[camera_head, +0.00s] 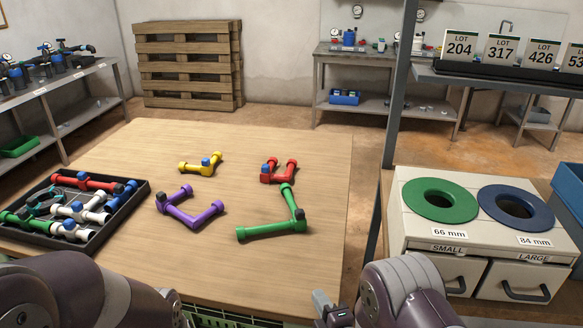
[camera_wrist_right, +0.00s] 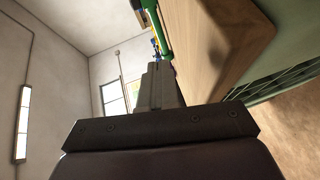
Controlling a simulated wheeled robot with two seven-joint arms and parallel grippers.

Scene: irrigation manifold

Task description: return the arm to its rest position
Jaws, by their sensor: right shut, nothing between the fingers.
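My right gripper (camera_head: 328,306) shows at the bottom of the head view, low by the table's front right corner, apart from the pipe pieces. Its fingers are together and empty; they also show in the right wrist view (camera_wrist_right: 158,85). The upper part of my right arm (camera_head: 405,290) is at the bottom right of the head view. My left arm (camera_head: 85,290) comes in at the bottom left, and its gripper is not visible.
The wooden table (camera_head: 300,265) bears yellow (camera_head: 203,163), purple (camera_head: 185,208), red (camera_head: 278,172) and green (camera_head: 270,230) pipe assemblies. A black tray (camera_head: 143,195) of fittings stands left.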

